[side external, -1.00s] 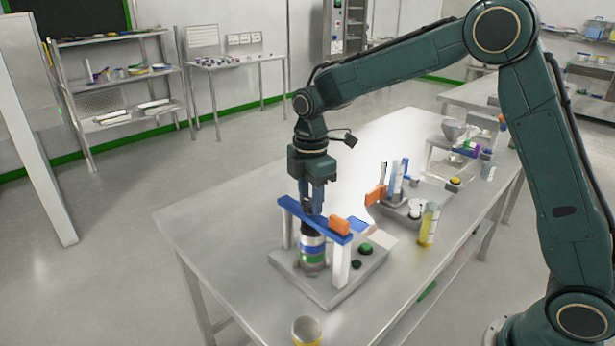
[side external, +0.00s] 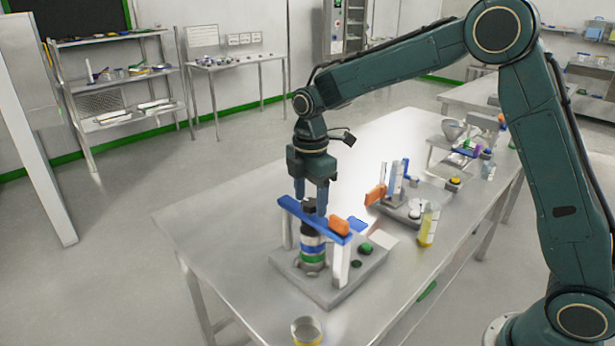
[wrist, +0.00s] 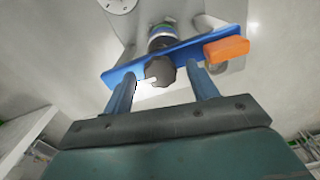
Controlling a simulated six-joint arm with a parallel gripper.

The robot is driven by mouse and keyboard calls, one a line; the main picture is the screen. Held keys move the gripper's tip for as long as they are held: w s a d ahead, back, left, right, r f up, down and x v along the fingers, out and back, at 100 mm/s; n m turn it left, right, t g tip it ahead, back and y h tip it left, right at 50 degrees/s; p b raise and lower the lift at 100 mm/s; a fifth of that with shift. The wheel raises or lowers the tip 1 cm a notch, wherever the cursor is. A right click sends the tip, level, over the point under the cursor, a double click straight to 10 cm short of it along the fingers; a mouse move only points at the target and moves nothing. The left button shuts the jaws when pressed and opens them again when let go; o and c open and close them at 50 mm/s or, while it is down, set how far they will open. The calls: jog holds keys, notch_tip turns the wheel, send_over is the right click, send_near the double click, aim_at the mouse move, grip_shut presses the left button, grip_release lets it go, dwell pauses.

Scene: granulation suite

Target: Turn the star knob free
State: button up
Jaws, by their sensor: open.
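The star knob (side external: 309,206) is small and black. It sits at the blue crossbar (side external: 287,203), which rests on white posts above a grey base. A stack with white, blue and green bands (side external: 313,249) stands under the bar, below the knob. My gripper (side external: 311,203) points down over the bar, open, with one finger on either side of the knob. In the wrist view the dark knob (wrist: 159,72) lies between the two blue fingers (wrist: 161,80), with gaps on both sides. I cannot tell how far the knob is screwed in.
An orange block (side external: 339,226) sits on the bar's right end, close to my gripper. A green button (side external: 366,248) is on the base. A cylinder of yellow liquid (side external: 428,226) and another fixture (side external: 412,214) stand to the right. A yellow-rimmed cup (side external: 306,331) stands in front. The table's left is clear.

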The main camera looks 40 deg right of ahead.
aim_at(314, 203)
notch_tip(314, 203, up, 14)
dwell(0.8)
jog(key=shift+f, duration=0.1)
jog(key=s+d+r+m+t, duration=0.2)
jog(key=s+m, duration=0.2)
jog(key=s, duration=0.4)
jog(key=s+d+r+m+t, duration=0.1)
jog(key=s+r+m, duration=0.1)
jog(key=s+m, duration=0.45)
jog(key=s+d+f+m+t, duration=0.1)
jog(key=s+f+m, duration=0.2)
jog(key=s, duration=0.4)
jog(key=s+d+f+m+t, duration=0.1)
jog(key=s+f+m, duration=0.2)
jog(key=s, duration=0.5)
jog(key=shift+f+t, duration=0.15)
jog(key=shift+t, duration=0.15)
